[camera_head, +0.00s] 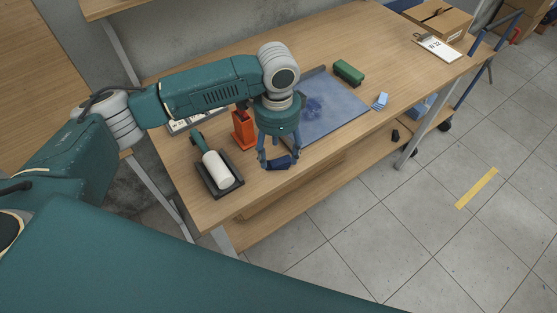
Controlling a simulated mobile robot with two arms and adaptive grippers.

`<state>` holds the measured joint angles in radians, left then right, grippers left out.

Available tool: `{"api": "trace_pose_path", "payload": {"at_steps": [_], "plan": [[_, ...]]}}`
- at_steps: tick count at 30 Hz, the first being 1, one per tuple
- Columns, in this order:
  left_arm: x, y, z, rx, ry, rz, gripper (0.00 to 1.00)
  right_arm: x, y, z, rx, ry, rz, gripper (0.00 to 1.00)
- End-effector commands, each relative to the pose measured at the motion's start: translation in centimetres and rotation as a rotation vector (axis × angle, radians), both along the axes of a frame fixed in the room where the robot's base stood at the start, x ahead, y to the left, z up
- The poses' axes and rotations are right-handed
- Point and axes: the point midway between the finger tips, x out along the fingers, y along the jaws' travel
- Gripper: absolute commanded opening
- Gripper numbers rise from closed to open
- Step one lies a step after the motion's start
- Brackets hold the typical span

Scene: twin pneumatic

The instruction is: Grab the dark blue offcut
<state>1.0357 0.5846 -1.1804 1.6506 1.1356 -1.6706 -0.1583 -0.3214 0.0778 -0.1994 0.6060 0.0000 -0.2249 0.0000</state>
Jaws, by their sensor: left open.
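The dark blue offcut (279,163) lies on the wooden workbench (335,137) close to its front edge. My left gripper (279,162) points down over the offcut from above. Its fingers are spread, one on each side of the offcut. I cannot tell whether a finger touches it. The gripper's body hides part of what lies behind it. My right gripper is not in the view.
A black tray (238,185) with a white roller (217,170) lies left of the gripper. An orange container (243,130) stands just behind it. A blue mat (345,116), a green block (349,72) and a light blue piece (380,100) are to the right. A clipboard (438,48) lies farther right.

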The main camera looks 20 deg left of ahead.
Motion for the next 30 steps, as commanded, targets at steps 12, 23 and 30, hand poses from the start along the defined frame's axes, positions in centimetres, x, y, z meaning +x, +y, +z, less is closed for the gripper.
{"api": "trace_pose_path", "payload": {"at_steps": [12,23,30], "plan": [[-0.1,-0.3,-3.9,0.001,0.0,0.0,0.59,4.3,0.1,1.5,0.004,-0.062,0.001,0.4],[-0.1,-0.3,-3.8,0.001,0.0,-0.001,0.23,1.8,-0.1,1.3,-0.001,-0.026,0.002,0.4],[-0.1,-0.3,-3.8,0.001,0.0,-0.001,0.22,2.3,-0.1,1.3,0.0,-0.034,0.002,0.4]]}}
